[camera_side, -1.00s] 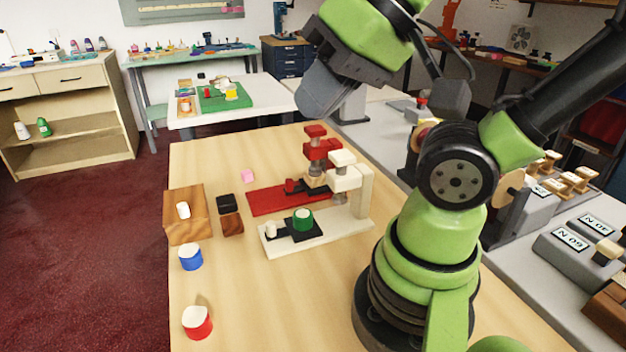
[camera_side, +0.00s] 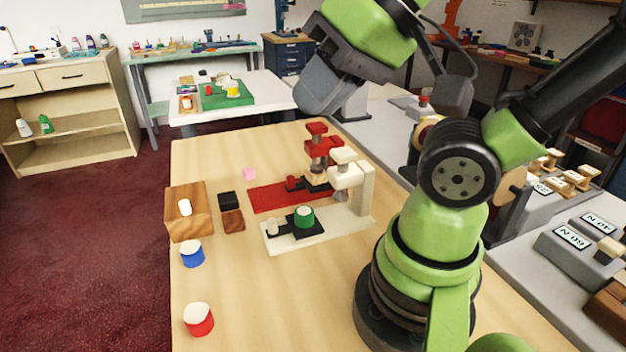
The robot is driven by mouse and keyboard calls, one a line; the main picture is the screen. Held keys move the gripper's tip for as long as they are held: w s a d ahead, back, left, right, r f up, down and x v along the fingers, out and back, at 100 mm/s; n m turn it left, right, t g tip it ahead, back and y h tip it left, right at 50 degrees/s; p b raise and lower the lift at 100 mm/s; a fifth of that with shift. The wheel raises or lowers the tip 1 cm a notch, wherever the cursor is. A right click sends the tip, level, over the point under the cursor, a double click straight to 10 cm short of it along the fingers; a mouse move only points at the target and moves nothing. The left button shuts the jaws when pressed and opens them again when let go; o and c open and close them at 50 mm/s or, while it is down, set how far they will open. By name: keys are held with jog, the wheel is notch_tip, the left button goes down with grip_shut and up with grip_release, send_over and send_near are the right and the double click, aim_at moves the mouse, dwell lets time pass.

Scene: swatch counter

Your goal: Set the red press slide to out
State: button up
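The red press (camera_side: 271,198) stands on the wooden table, with its red knob on top and its head on a column at the back right of its base. Its slide (camera_side: 316,189) shows as a dark piece under the head, with a small red handle (camera_side: 291,183) at its left end. The white press partly hides the slide, so I cannot tell its exact position. My gripper (camera_side: 325,85) is high above and behind the red press, clear of it. Only its grey body shows clearly; its fingers cannot be made out.
The white press (camera_side: 340,226) stands in front, its dark slide carrying a green pot (camera_side: 303,217).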

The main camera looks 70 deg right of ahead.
jog(key=o, duration=0.3)
jog(key=shift+w+d+r, duration=0.1)
jog(key=shift+w, duration=0.2)
jog(key=shift+o, duration=1.4)
jog(key=w+d+n+g+h, duration=0.1)
jog(key=w+d+n+g, duration=0.1)
jog(key=w+d, duration=0.3)
jog(key=w, duration=0.3)
jog(key=shift+w+d+f+h, duration=0.15)
jog(key=shift+w+f+h, duration=0.05)
jog(key=shift+f+h, duration=0.1)
jog(key=n+g, duration=0.5)
jog(key=n, duration=0.1)
send_near(290, 177)
jog(key=shift+a, duration=0.25)
jog(key=shift+d+f+n, duration=0.1)
jog(key=shift+f+n, duration=0.2)
jog(key=shift+f, duration=0.1)
notch_tip(290, 177, down, 9)
jog(key=shift+f, duration=0.2)
jog(key=shift+w, duration=0.1)
grip_shut()
